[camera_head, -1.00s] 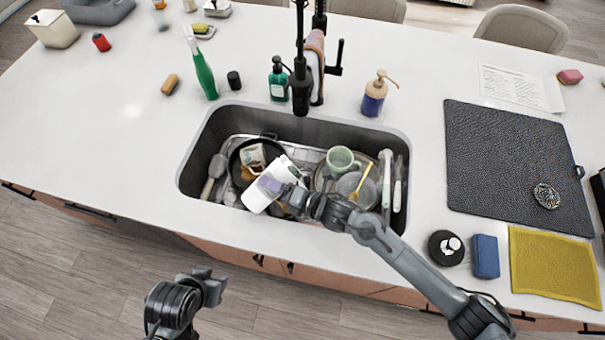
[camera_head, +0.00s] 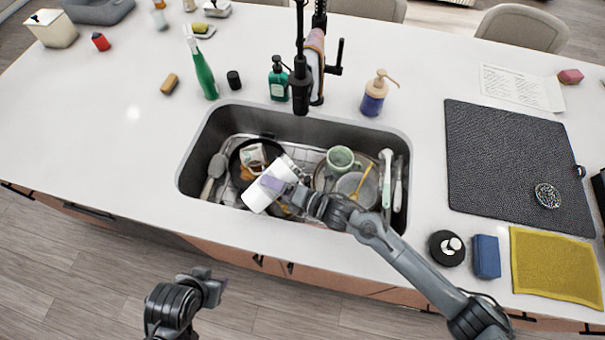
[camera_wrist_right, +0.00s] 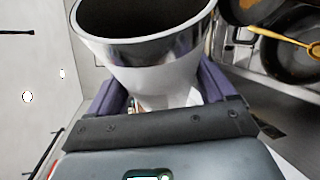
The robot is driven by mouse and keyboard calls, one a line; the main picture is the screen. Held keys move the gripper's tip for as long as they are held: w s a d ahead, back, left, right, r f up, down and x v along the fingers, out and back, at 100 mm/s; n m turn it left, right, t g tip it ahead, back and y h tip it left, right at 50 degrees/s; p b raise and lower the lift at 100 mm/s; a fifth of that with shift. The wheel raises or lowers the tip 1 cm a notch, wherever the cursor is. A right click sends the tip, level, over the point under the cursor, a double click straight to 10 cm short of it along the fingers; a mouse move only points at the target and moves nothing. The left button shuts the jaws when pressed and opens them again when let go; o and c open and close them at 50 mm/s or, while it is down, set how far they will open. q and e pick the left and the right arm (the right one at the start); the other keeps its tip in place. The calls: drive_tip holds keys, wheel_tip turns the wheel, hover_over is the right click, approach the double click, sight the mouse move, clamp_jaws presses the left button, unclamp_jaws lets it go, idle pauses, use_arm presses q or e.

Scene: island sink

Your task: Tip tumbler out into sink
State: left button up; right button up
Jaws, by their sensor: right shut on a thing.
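A white tumbler (camera_head: 259,198) with a silver rim is held tilted over the sink (camera_head: 330,124). My right gripper (camera_head: 272,184) is shut on its side, with a purple finger pad against it. In the right wrist view, the tumbler (camera_wrist_right: 160,62) shows its wide mouth and dark inside, between the purple fingers of the right gripper (camera_wrist_right: 160,100). I cannot see any contents in it. My left gripper (camera_head: 212,287) is at the bottom left, away from the counter and tumbler; its jaw opening is unclear.
In the sink are a dark pan (camera_head: 237,170), a green mug (camera_head: 341,157), a bowl (camera_head: 350,184) and several utensils. A black faucet (camera_head: 301,85) stands behind the sink. Bottles stand along its back edge. A dark mat (camera_head: 490,150) lies to the right.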

drive_tip(key=shift+w+d+f, duration=0.15)
drive_tip(key=shift+w+f, duration=0.05)
drive_tip(key=shift+f, duration=0.05)
idle(0.6)
drive_tip(key=shift+w+d+f+m+b, duration=0.15)
drive_tip(key=shift+f+m+b, duration=0.1)
drive_tip(key=shift+m+b, duration=0.2)
drive_tip(key=shift+d+f+b, duration=0.15)
drive_tip(key=shift+b, duration=0.15)
idle(0.7)
drive_tip(key=shift+w+m+y, duration=0.1)
drive_tip(key=shift+m+y, duration=0.15)
drive_tip(key=shift+y, duration=0.15)
drive_tip(key=shift+d+f+m+b, duration=0.1)
drive_tip(key=shift+m+b, duration=0.2)
drive_tip(key=shift+b, duration=0.1)
idle(0.6)
drive_tip(key=shift+w+f, duration=0.1)
drive_tip(key=shift+d, duration=0.1)
